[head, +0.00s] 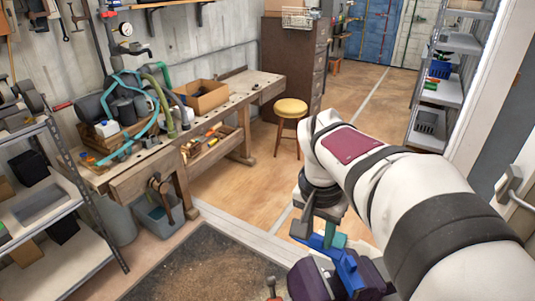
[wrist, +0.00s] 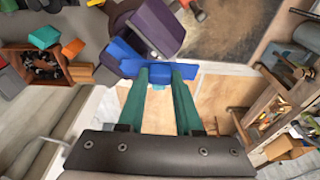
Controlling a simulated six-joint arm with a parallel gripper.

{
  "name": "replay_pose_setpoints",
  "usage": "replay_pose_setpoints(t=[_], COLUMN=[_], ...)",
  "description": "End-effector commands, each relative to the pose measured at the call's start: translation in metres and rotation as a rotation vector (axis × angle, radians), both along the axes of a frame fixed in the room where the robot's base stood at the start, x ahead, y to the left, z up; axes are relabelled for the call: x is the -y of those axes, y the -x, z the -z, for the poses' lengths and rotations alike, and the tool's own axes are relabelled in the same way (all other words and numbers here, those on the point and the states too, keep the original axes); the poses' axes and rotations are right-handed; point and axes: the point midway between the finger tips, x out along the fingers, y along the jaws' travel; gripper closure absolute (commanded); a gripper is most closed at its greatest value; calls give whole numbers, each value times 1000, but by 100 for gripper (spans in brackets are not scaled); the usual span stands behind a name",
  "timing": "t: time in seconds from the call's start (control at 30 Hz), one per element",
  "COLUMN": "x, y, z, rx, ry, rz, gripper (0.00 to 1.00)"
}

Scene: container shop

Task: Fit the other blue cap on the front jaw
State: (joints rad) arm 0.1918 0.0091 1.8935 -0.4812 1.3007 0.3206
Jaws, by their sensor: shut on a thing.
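My gripper (wrist: 162,72) has teal fingers that point toward blue parts beside a purple vise (wrist: 155,27). It is shut on a blue cap (wrist: 188,69), which shows at the fingertips in the wrist view. More blue (wrist: 122,62) lies against the purple body; I cannot tell where the held cap ends and another blue part begins. In the head view, the gripper (head: 325,236) is above and against the blue (head: 346,268), with the purple vise (head: 316,280) below. My arm hides much of the vise, and whether the cap is seated on the front jaw cannot be seen.
A wooden workbench (head: 225,110) with hoses and tools stands along the left wall. A yellow stool (head: 291,108) is behind my arm. Metal shelves (head: 60,195) stand at the left. A wooden box (wrist: 45,65) and loose coloured pieces lie beside the vise in the wrist view.

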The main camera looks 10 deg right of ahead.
Motion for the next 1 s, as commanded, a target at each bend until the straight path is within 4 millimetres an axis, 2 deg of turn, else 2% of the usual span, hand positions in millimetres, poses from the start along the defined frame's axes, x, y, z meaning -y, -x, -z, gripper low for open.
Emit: replay_pose_setpoints(t=[0.2,0.33,0.43,0.7,1.0], x=[12,16,17,17,17], y=[9,12,13,13,13], z=[5,6,12,41,49], rx=[3,9,9,10,13], ry=[14,23,27,25,24], rz=[494,691,741,744,741], gripper=[100,100,100,100,100])
